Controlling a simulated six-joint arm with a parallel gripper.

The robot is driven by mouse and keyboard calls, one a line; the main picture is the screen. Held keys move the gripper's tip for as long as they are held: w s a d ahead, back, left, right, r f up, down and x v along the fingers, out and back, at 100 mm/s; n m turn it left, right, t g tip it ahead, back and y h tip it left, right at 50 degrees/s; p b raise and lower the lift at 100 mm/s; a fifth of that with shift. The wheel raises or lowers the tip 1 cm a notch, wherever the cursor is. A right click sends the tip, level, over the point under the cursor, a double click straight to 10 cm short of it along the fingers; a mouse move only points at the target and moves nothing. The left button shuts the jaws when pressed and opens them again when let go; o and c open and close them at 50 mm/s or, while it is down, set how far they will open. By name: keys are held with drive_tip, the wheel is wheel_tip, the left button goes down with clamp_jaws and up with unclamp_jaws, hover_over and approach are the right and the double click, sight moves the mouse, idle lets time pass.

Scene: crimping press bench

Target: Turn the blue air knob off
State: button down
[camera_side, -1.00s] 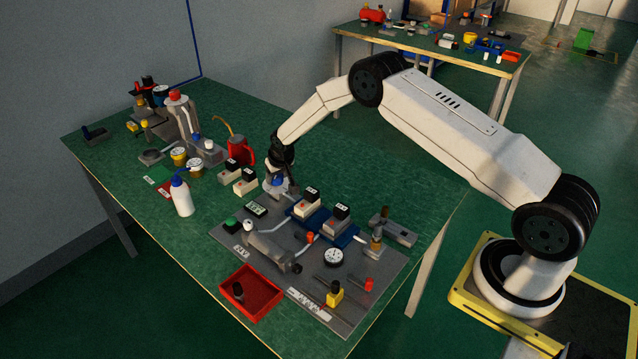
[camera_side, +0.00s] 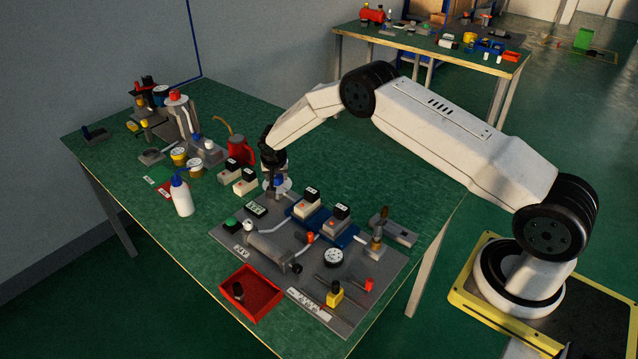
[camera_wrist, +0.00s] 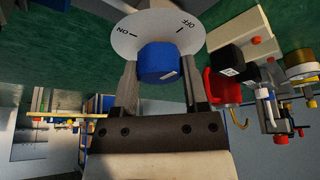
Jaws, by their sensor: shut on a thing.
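The blue air knob (camera_wrist: 157,62) stands in front of a round white dial (camera_wrist: 150,30) marked ON at the left and OFF at the right in the wrist view. A short white mark shows on the knob's lower right. My gripper (camera_wrist: 160,66) is shut on the knob, with one finger on each side of it. In the side view the knob (camera_side: 279,181) shows small and blue above the white dial, behind the grey board, and my gripper (camera_side: 274,178) reaches down to it. The mark's exact bearing on the dial is hard to tell.
White blocks with black tops (camera_side: 245,183) stand close left of the knob, and a red can (camera_side: 241,150) stands behind. The grey board (camera_side: 330,305) carries several fittings in front. Bare green table (camera_side: 330,170) lies right of the knob.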

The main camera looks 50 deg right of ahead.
idle(0.4)
drive_tip(key=shift+c, duration=0.5)
unclamp_jaws()
drive_tip(key=shift+r, duration=0.15)
drive_tip(key=v, duration=0.7)
drive_tip(key=shift+r, duration=0.25)
drive_tip(key=shift+a, duration=0.1)
